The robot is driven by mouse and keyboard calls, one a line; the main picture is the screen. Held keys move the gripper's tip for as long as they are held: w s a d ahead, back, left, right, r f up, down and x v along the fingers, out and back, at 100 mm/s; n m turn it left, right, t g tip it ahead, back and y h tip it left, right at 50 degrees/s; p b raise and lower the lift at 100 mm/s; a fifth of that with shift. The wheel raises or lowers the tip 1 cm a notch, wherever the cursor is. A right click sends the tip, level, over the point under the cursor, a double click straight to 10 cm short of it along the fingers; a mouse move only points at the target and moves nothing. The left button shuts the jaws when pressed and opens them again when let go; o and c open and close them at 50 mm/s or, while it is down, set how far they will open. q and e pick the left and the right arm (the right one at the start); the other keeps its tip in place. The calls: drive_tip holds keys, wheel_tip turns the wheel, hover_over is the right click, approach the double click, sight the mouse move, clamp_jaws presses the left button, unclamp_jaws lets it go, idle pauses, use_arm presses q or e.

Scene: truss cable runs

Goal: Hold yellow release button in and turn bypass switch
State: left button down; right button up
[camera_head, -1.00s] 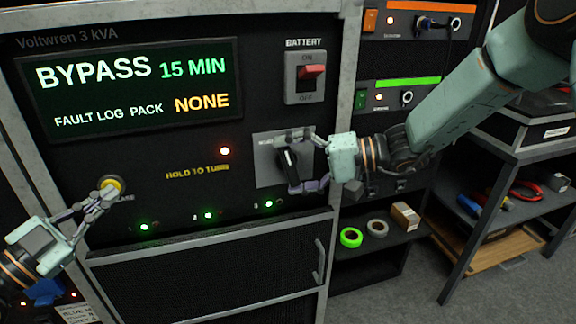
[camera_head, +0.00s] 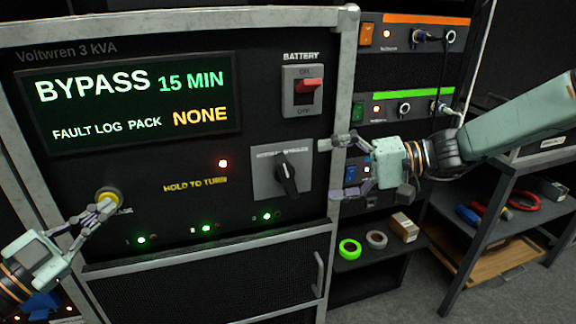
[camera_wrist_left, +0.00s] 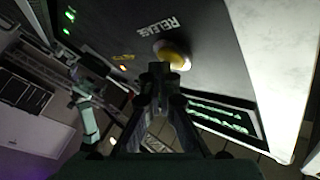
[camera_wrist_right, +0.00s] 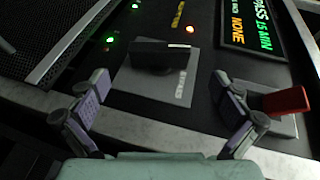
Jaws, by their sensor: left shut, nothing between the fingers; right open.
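The yellow release button (camera_head: 108,193) sits at the lower left of the black panel; the left wrist view shows it too (camera_wrist_left: 173,52). My left gripper (camera_head: 104,206) is shut and empty, with its fingertips at the button; they look in contact, but how far the button is pressed I cannot tell. The bypass switch (camera_head: 286,176) is a black knob on a grey plate, its handle slanting from upper left to lower right. My right gripper (camera_head: 345,165) is open and empty, to the right of the switch and clear of it. The right wrist view shows the knob (camera_wrist_right: 160,55) beyond the open fingers.
The display (camera_head: 130,98) reads BYPASS 15 MIN. A red battery rocker (camera_head: 309,87) sits above the switch. The cabinet's metal frame post (camera_head: 340,110) stands beside my right gripper. Tape rolls (camera_head: 376,239) lie on a shelf.

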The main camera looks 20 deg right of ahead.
drive_tip(key=shift+v, duration=1.85)
use_arm(q)
drive_tip(key=shift+s, duration=0.1)
drive_tip(key=shift+s+p, duration=0.45)
drive_tip(key=shift+s, duration=0.4)
use_arm(e)
drive_tip(key=shift+r, duration=0.4)
use_arm(q)
drive_tip(key=shift+s+p, duration=1.3)
drive_tip(key=shift+s, duration=1.2)
use_arm(e)
drive_tip(key=shift+r, duration=1.3)
use_arm(q)
drive_tip(key=shift+w+b, duration=0.45)
drive_tip(key=shift+w, duration=0.45)
use_arm(e)
drive_tip(key=shift+f, duration=0.45)
